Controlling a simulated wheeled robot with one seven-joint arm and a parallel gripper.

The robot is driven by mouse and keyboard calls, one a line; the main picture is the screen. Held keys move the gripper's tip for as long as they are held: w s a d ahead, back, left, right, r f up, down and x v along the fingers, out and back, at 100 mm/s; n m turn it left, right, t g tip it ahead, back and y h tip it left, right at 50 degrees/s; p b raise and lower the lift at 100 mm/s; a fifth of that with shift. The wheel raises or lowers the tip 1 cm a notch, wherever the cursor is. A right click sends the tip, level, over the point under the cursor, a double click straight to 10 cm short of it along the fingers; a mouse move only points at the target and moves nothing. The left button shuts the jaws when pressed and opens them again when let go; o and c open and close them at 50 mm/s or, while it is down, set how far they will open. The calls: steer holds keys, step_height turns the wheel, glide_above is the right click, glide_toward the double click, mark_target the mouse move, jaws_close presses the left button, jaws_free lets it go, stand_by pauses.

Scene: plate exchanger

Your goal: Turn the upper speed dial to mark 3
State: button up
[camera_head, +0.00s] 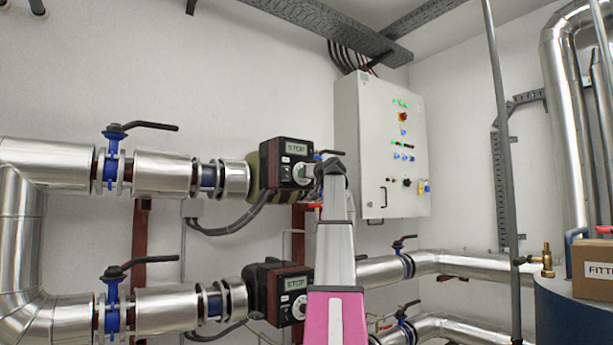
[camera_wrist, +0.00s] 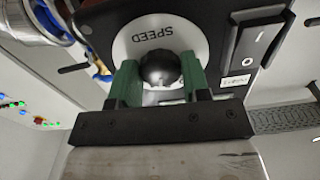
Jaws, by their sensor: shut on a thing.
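The upper pump's control box (camera_head: 270,165) is black, with a small display reading STOP (camera_head: 297,148) and a pale round dial plate (camera_head: 300,172) on its front. In the wrist view the black speed dial knob (camera_wrist: 160,66) sits on a white disc (camera_wrist: 195,35) lettered SPEED, which appears upside down. My gripper (camera_wrist: 158,75) has its two green fingers on either side of the knob and is shut on it. The fingers and knob hide the lower part of the disc, so the dial's mark cannot be read. In the head view my arm partly covers the box's right side.
A switch marked I and 0 (camera_wrist: 253,45) is close beside the dial. A similar lower pump box (camera_head: 283,290) stands below. Silver pipes (camera_head: 165,172) with blue valves run left. A grey control cabinet (camera_head: 365,140) hangs on the wall behind.

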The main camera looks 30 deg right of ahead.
steer(key=shift+n, duration=1.1)
steer(key=o, duration=0.9)
steer(key=shift+o, duration=0.2)
steer(key=s, duration=1)
steer(key=shift+s+d, duration=0.4)
steer(key=shift+d, duration=0.05)
steer(key=shift+s, duration=0.1)
